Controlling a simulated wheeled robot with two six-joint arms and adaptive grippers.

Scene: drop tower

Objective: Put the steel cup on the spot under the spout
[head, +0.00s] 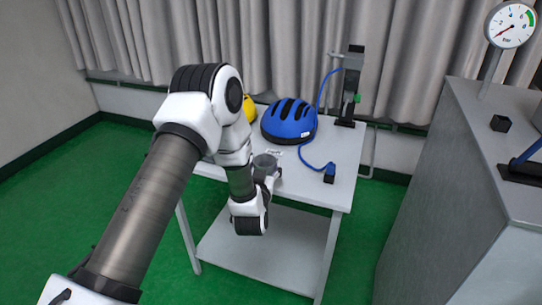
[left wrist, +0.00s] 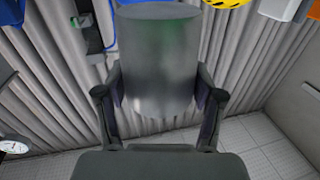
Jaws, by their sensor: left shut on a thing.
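The grey steel cup (head: 265,161) is at the front edge of the white table in the head view, partly hidden by my arm. In the left wrist view the cup (left wrist: 158,60) fills the space between the two fingers of my left gripper (left wrist: 160,98), which is shut on it. The left gripper (head: 267,174) also shows in the head view, low by the table's front edge. A dark upright stand (head: 352,85) with a green part and a blue hose is at the table's back right; I cannot clearly make out a spout or spot. My right gripper is not in view.
A blue helmet (head: 289,121) and a yellow object (head: 249,110) are at the table's back. A grey cabinet (head: 440,180) with a gauge (head: 511,25) stands right.

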